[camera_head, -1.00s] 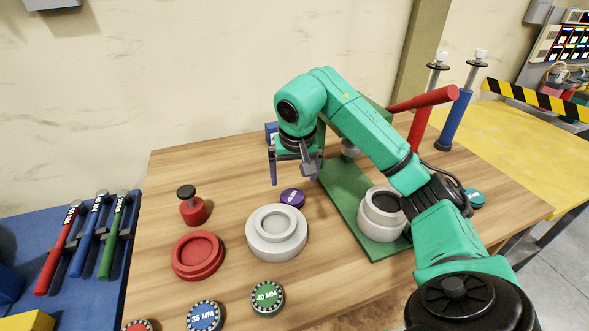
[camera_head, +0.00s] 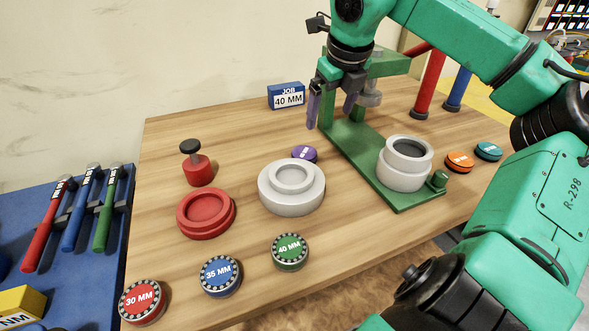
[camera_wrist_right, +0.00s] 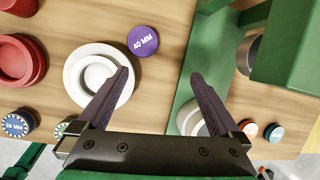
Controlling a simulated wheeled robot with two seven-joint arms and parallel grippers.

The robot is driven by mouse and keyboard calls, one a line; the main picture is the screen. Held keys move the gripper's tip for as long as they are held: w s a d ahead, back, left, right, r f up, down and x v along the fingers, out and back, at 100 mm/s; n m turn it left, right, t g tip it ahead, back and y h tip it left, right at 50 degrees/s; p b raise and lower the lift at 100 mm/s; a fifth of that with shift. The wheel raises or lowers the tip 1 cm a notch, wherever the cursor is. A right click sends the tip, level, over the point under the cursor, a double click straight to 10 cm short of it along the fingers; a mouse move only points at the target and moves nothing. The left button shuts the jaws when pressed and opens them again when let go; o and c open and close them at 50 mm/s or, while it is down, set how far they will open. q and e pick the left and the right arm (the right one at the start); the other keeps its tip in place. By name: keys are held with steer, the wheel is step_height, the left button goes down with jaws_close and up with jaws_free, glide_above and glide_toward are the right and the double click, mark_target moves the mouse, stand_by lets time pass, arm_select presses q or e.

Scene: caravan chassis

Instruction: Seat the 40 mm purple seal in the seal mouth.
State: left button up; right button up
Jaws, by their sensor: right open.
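The purple seal (camera_head: 304,153) lies flat on the wooden table just behind the white stepped ring (camera_head: 272,196), which hides part of it. In the right wrist view the purple seal (camera_wrist_right: 143,41) shows its 40 MM label face up. A pale round housing (camera_head: 396,178) with a dark round mouth (camera_head: 408,148) stands upright on the green press base (camera_head: 360,168). My right gripper (camera_head: 332,112) is open and empty, above the table near the press, beyond the seal and apart from it. My left gripper is out of view.
The green press frame (camera_head: 386,64) rises beside my right gripper. A blue JOB 40 MM block (camera_head: 287,96) stands at the back. A red dish (camera_head: 206,213), a red knobbed stamp (camera_head: 198,170) and several labelled discs surround the ring. Orange (camera_head: 459,162) and teal (camera_head: 489,151) seals lie right.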

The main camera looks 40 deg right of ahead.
mark_target(304, 152)
steer(key=w+a+m, duration=0.2)
steer(key=a+m, duration=0.2)
steer(key=x, duration=0.9)
steer(key=p+x, duration=0.1)
steer(key=x, duration=0.4)
steer(key=shift+d+r, duration=0.1)
steer(key=shift+d, duration=0.3)
steer(key=shift+a+r, duration=0.1)
steer(key=c, duration=1.4)
arm_select(q)
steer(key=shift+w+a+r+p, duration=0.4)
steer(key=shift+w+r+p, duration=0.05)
steer(key=shift+p, duration=0.05)
arm_select(e)
step_height(304, 152, up, 20)
